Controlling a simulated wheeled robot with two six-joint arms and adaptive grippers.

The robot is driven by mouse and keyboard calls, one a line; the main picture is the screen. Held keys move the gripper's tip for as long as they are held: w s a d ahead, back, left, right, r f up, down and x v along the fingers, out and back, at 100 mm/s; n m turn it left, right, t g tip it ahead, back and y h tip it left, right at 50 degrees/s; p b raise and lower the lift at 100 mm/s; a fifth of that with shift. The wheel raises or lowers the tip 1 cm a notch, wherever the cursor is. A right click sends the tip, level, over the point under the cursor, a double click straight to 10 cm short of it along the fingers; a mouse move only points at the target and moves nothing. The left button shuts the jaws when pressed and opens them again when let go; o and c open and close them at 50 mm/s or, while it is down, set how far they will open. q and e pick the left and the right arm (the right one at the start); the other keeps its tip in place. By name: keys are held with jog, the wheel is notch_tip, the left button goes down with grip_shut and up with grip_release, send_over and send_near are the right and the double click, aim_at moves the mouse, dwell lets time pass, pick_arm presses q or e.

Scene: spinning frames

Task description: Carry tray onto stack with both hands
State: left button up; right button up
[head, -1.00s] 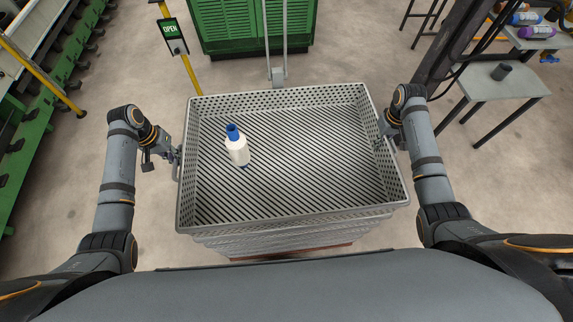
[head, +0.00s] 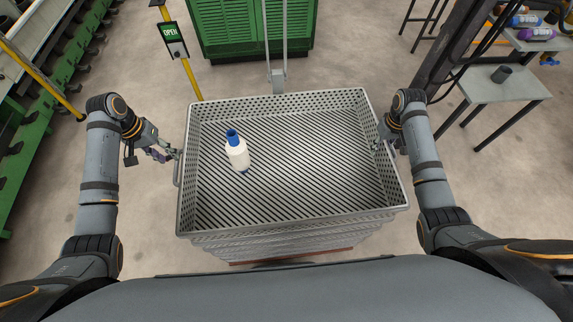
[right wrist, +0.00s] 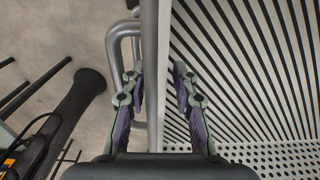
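The grey perforated tray (head: 290,220) rests on a stack of similar trays (head: 290,245) in the middle of the head view. My right gripper (head: 379,145) is at the tray's right side. In the right wrist view its fingers (right wrist: 157,85) are apart, on either side of the tray's rim, with the right handle (right wrist: 120,45) by the left finger.
A green cabinet (head: 255,25) and an upright grey post stand behind the tray. A yellow post with an OPEN sign (head: 173,38) is at the back left. A green-framed conveyor (head: 40,125) runs along the left. A grey table (head: 495,82) is at the right. The floor beside the stack is clear.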

notch_tip(320, 180, up, 12)
jog(key=shift+f, duration=0.1)
pick_arm(q)
notch_tip(320, 180, up, 6)
jog(key=a, duration=0.1)
dwell(0.4)
jog(key=shift+f, duration=0.1)
dwell(0.3)
